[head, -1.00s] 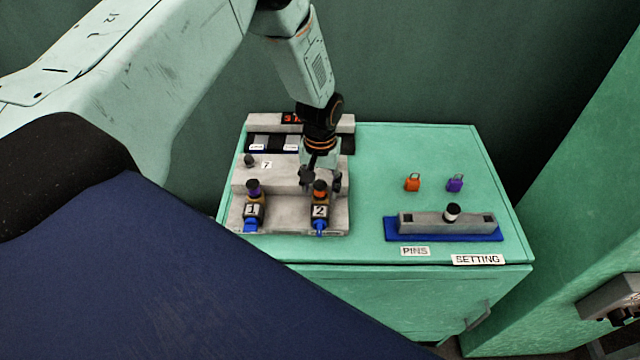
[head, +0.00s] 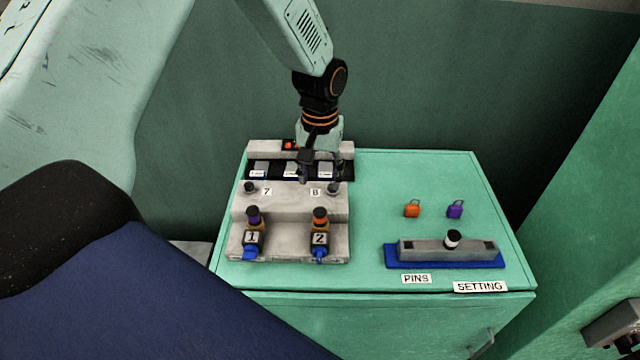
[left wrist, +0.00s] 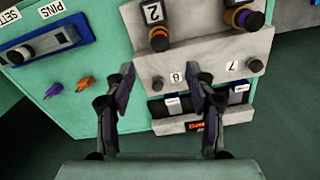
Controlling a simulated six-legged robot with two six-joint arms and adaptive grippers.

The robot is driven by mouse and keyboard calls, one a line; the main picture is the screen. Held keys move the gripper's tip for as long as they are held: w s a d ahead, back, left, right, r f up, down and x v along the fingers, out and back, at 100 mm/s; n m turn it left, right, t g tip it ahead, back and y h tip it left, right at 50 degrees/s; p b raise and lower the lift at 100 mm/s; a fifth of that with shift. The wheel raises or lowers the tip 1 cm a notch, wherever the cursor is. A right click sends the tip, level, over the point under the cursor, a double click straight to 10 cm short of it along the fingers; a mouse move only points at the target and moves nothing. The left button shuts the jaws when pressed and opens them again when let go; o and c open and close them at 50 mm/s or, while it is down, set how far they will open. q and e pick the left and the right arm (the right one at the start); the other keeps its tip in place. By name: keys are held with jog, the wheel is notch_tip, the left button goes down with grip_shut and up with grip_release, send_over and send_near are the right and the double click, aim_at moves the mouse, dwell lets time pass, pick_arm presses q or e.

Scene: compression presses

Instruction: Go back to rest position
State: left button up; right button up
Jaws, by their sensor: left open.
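My left gripper (head: 318,168) is above the back part of the grey press panel (head: 290,250) in the head view. In the left wrist view its two fingers (left wrist: 163,85) stand apart with nothing between them, so it is open and empty. The panel carries knob 1 (head: 253,217) with a purple band and knob 2 (head: 320,217) with an orange band. Small dark knobs stand by labels 7 (head: 249,188) and 8 (head: 333,188). My right gripper is not in view.
A green wall rises behind, and a green structure (head: 590,200) stands at the right.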

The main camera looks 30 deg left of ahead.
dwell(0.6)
pick_arm(q)
jog(key=shift+m+h, duration=0.3)
jog(key=shift+m, duration=0.2)
jog(key=s+d+f, duration=0.1)
jog(key=s+f, duration=0.1)
jog(key=f, duration=0.1)
jog(key=s+d+f, duration=0.2)
jog(key=s+f, duration=0.1)
jog(key=s+d+f, duration=0.1)
jog(key=s+f, duration=0.2)
jog(key=shift+s+d+f, duration=0.1)
jog(key=shift+d+f, duration=0.15)
jog(key=shift+f, duration=0.1)
jog(key=s+d+f+m, duration=0.1)
jog(key=s+d+f, duration=0.15)
jog(key=s, duration=0.95)
jog(key=s+d+f+m, duration=0.1)
jog(key=s+f, duration=0.3)
jog(key=s, duration=0.8)
notch_tip(320, 180, down, 19)
jog(key=b, duration=1.9)
jog(key=shift+f, duration=0.2)
jog(key=shift+a, duration=0.25)
